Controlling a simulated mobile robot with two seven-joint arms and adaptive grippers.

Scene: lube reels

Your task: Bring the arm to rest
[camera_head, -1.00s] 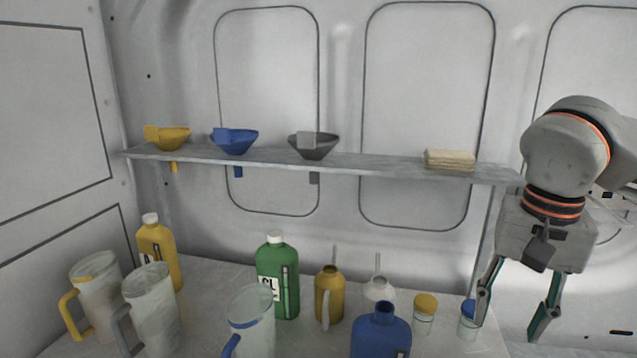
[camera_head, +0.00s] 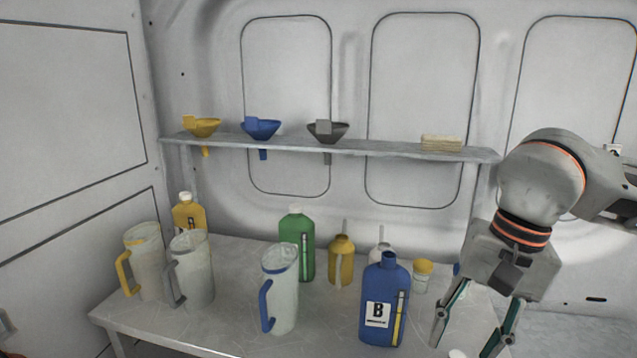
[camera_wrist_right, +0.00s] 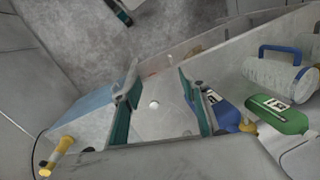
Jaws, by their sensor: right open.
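My right gripper (camera_head: 468,328) hangs fingers down at the right end of the table in the head view, right of the blue bottle (camera_head: 384,300) marked B. Its two fingers stand well apart with nothing held between them. The right wrist view shows the same open gripper (camera_wrist_right: 156,78), with a small white round thing (camera_wrist_right: 154,104) seen between the fingers, not gripped. The blue bottle also shows beside the right finger in that view (camera_wrist_right: 228,115).
The table (camera_head: 235,335) carries a yellow bottle (camera_head: 188,216), clear jugs (camera_head: 281,300), a green bottle (camera_head: 296,250), a dark yellow bottle (camera_head: 341,265) and a yellow-capped jar (camera_head: 422,278). A wall shelf (camera_head: 380,150) above holds three funnels and a beige stack (camera_head: 441,143).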

